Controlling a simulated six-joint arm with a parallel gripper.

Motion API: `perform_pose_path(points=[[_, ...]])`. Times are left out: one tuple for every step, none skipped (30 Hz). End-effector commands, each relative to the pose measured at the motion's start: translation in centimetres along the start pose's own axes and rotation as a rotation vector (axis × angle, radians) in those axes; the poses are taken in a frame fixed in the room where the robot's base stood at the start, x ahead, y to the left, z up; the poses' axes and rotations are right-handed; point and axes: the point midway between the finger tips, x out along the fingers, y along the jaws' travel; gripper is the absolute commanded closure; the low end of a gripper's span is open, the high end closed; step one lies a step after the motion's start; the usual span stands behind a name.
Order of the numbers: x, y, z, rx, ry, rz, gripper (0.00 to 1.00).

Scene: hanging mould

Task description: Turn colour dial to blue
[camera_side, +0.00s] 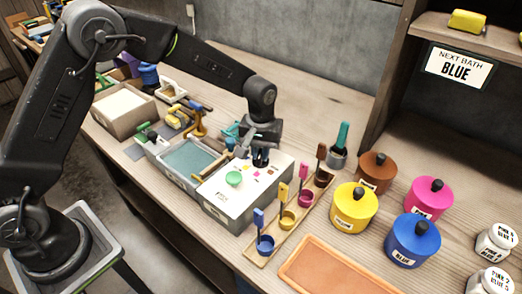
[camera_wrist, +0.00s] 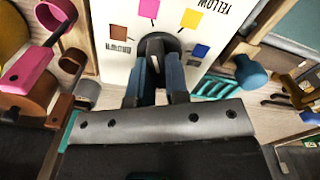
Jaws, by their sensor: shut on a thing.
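The dark colour dial (camera_wrist: 156,44) sits on the white top of a box, with pink (camera_wrist: 149,8), yellow (camera_wrist: 192,19), blue (camera_wrist: 200,50) and brown (camera_wrist: 122,65) squares around it. My gripper (camera_wrist: 159,70) is shut on the dial's raised ridge, one finger on each side. The ridge runs roughly up the wrist view, toward the gap between pink and yellow; which colour its pointer marks I cannot tell.
A sign (camera_side: 459,68) reads NEXT BATH BLUE. Lidded blue (camera_side: 413,240), yellow (camera_side: 354,208), pink and brown pots stand right of the box. A wooden rack (camera_side: 262,250) of small cups and coloured handles lies beside it.

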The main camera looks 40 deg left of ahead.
Motion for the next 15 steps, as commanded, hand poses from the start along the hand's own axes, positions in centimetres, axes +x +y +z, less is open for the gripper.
perform_pose_path(points=[[-0.04,-0.01,-0.02,0.005,0.000,0.000,1.00],[-0.04,-0.01,-0.02,0.009,0.000,0.000,1.00],[-0.05,0.00,-0.02,0.017,0.000,0.000,1.00],[-0.05,0.01,-0.02,0.026,0.000,0.000,1.00],[-0.05,0.01,-0.02,0.036,0.000,0.000,1.00],[-0.05,0.02,-0.03,0.050,0.000,0.000,1.00],[-0.05,0.03,-0.03,0.065,0.000,0.000,1.00],[-0.05,0.04,-0.03,0.080,0.000,0.000,1.00],[-0.05,0.05,-0.03,0.103,0.000,0.000,1.00],[-0.05,0.06,-0.04,0.122,0.000,0.000,1.00],[-0.04,0.07,-0.04,0.143,0.000,0.000,1.00],[-0.05,0.09,-0.04,0.174,0.001,0.000,1.00],[-0.05,0.10,-0.03,0.198,0.001,0.000,1.00],[-0.05,0.11,-0.03,0.223,0.001,0.000,1.00],[-0.05,0.13,-0.03,0.258,0.001,0.000,1.00]])
